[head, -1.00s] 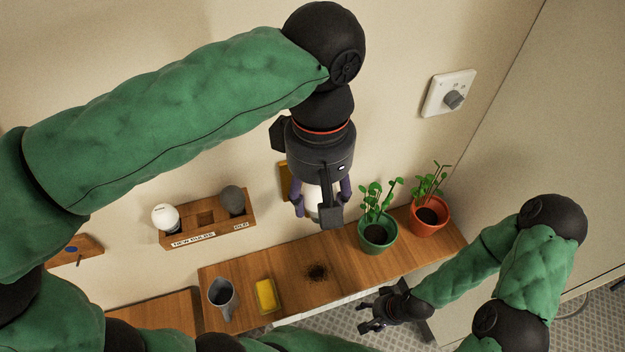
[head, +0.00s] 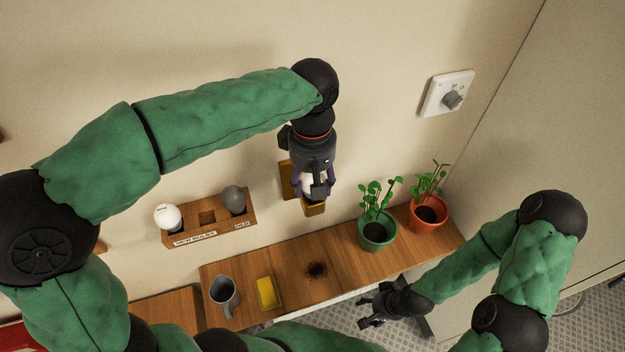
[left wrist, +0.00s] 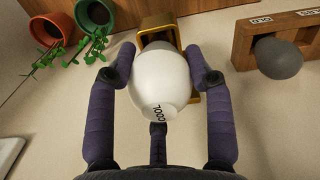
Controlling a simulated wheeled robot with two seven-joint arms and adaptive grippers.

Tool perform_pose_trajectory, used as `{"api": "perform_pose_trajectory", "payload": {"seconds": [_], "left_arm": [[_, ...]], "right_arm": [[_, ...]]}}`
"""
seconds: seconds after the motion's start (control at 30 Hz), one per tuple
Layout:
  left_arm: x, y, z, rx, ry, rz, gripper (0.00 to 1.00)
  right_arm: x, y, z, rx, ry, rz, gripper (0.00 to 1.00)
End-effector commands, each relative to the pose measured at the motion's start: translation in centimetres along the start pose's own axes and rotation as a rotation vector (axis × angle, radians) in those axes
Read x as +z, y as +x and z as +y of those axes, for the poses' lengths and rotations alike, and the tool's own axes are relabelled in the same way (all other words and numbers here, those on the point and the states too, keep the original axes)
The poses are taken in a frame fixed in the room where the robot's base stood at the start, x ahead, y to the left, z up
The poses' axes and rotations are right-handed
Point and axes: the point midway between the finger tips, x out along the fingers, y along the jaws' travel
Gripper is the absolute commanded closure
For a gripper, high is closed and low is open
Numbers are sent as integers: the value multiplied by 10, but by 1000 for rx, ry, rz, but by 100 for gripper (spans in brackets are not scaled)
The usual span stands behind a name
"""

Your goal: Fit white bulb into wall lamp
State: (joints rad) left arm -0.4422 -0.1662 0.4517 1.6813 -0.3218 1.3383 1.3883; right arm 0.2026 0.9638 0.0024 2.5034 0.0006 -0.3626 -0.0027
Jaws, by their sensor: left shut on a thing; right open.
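My left gripper (head: 316,192) is shut on a white bulb (left wrist: 160,88); the dark purple fingers clasp it from both sides in the left wrist view. The brass wall lamp (head: 313,209) is on the wall just below the gripper in the head view. In the left wrist view the lamp's brass holder (left wrist: 155,22) is right behind the bulb's far end. The bulb's base is hidden, so I cannot tell whether it is inside the holder. My right gripper (head: 372,308) is open and empty, low beside the shelf's front edge.
A wooden bulb rack (head: 185,238) left of the lamp holds another white bulb (head: 167,216) and a grey bulb (head: 234,199). The shelf (head: 342,258) below bears a grey jug (head: 224,293), yellow sponge (head: 268,293), green pot (head: 378,234) and orange pot (head: 428,213). A dial switch (head: 448,94) is at upper right.

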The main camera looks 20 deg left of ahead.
Motion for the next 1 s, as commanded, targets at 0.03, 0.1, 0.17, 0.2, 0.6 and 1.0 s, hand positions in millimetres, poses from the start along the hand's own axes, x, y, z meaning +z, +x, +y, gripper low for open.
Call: {"api": "perform_pose_trajectory", "payload": {"seconds": [0.03,0.1,0.17,0.2,0.6,1.0], "left_arm": [[0,4,-1,-1,-1,0,80],[0,6,0,1,-1,0,80],[0,6,0,1,-1,0,81],[0,6,0,1,-1,0,81],[0,13,0,0,-1,0,45],[0,12,0,1,0,0,25]], "right_arm": [[0,0,0,0,0,0,38],[0,0,0,0,0,0,38],[0,0,0,0,0,0,38],[0,0,0,0,0,0,38],[0,4,2,0,0,0,38],[0,3,1,0,0,0,38]]}}
